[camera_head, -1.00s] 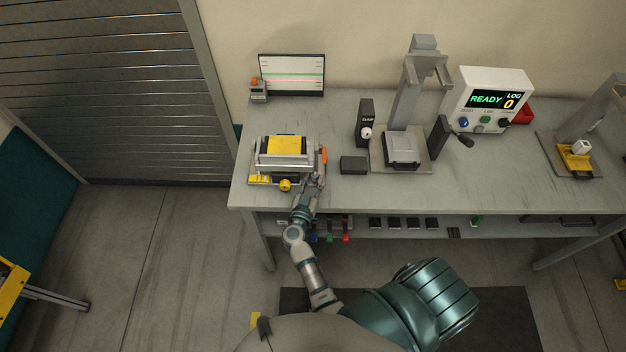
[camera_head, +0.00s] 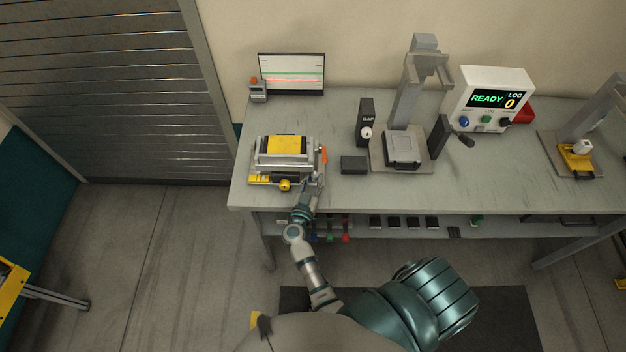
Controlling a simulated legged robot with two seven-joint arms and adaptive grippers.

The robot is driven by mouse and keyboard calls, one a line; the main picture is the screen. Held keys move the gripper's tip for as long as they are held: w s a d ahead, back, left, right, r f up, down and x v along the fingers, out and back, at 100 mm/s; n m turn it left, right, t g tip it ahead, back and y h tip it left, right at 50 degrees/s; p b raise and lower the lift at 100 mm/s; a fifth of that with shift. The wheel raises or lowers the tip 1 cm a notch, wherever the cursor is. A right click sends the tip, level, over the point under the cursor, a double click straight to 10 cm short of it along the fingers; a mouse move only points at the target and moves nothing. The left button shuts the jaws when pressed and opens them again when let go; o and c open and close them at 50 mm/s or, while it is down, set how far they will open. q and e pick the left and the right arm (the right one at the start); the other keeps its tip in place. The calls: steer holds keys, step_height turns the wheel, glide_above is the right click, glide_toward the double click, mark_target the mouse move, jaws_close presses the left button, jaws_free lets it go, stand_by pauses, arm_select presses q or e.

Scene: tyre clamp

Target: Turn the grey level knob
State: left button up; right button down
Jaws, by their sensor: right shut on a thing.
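The clamp fixture (camera_head: 285,160) with a yellow block on top sits at the left end of the bench. A yellow knob (camera_head: 285,185) is on its front, and an orange handle (camera_head: 323,155) is on its right side. My right gripper (camera_head: 305,186) is at the fixture's front right corner, just right of the yellow knob. It is shut on what appears to be the grey level knob, which the fingers mostly hide. A screen (camera_head: 292,74) behind the fixture shows a green line above a red line. My left gripper is not in view.
Right of the fixture are a dark block (camera_head: 354,165), a GAP box (camera_head: 366,120), a grey press stand (camera_head: 408,95) and a control box (camera_head: 492,98) reading READY 0. A shelf with several small items runs under the bench (camera_head: 420,196).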

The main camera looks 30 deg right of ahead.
steer(key=shift+w+r, duration=0.15)
steer(key=shift+r, duration=0.15)
stand_by(0.4)
steer(key=c, duration=1.2)
jaws_free()
steer(key=shift+o, duration=0.2)
steer(key=shift+f, duration=0.1)
